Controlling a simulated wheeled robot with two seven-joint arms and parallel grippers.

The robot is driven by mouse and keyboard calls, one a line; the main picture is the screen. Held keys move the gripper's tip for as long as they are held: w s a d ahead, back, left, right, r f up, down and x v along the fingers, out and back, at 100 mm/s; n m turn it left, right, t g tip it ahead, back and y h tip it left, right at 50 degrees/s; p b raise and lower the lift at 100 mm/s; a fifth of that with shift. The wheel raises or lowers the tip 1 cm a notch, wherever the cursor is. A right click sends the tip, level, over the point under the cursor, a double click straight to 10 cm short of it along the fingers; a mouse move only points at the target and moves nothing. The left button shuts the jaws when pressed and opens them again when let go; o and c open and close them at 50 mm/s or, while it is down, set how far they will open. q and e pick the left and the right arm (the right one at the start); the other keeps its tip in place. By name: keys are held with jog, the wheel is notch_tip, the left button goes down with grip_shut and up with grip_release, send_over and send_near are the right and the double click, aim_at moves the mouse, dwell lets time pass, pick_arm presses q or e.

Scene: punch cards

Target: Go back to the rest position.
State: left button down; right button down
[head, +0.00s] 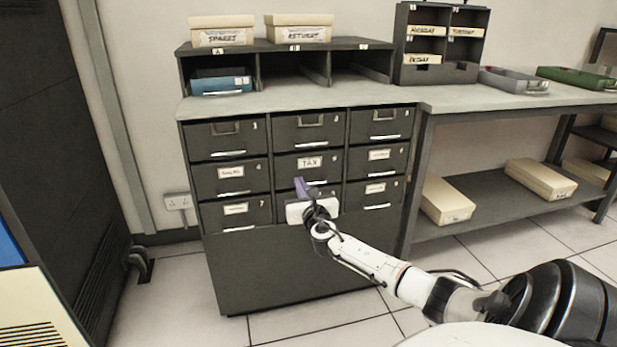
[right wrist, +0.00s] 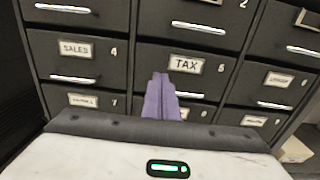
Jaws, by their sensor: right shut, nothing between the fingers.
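My right gripper (head: 301,186) is in front of the drawer cabinet (head: 290,265), at the middle column below the TAX label. Its purple fingers are together with nothing between them. In the right wrist view the shut fingers (right wrist: 161,97) point at the cabinet front, just below the TAX drawer (right wrist: 185,66). I cannot tell whether they touch the cabinet. The drawers that show look closed. The gripper hides part of the lower middle drawer. My left gripper does not show in the head view.
A bench (head: 520,100) with a grey tray (head: 513,80) and a green tray (head: 577,77) stands to the right. Cream boxes (head: 447,199) lie on its lower shelf. A dark cabinet (head: 60,150) stands at the left. Tiled floor (head: 175,290) is open between it and the drawers.

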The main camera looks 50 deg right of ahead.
jog(key=p+v, duration=0.1)
jog(key=v, duration=0.4)
jog(key=shift+s+a, duration=0.1)
jog(key=shift+s, duration=0.1)
